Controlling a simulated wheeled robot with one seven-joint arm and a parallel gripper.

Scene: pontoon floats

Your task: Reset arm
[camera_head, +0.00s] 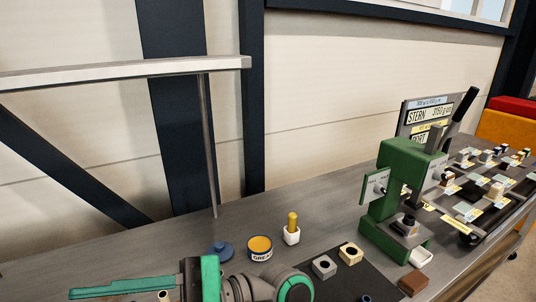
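My gripper (82,293) is at the bottom left edge of the view, turned to the left, over the near part of the workbench. One long green finger shows; the other is cut off by the frame's lower edge, so its opening cannot be seen. My grey and green wrist lies to the right of it, in front of the grease tin (260,247) and the blue knobbed piece (221,251). A small round tan-topped thing (163,296) shows just below the finger; I cannot tell if it is held.
A grey workbench (130,262) runs along the wall. A white cup with a yellow peg (291,230) stands behind a dark mat with grey and cream blocks (324,266). A green press (395,200) stands at right, with a brown block (413,283) before it and labelled trays beyond.

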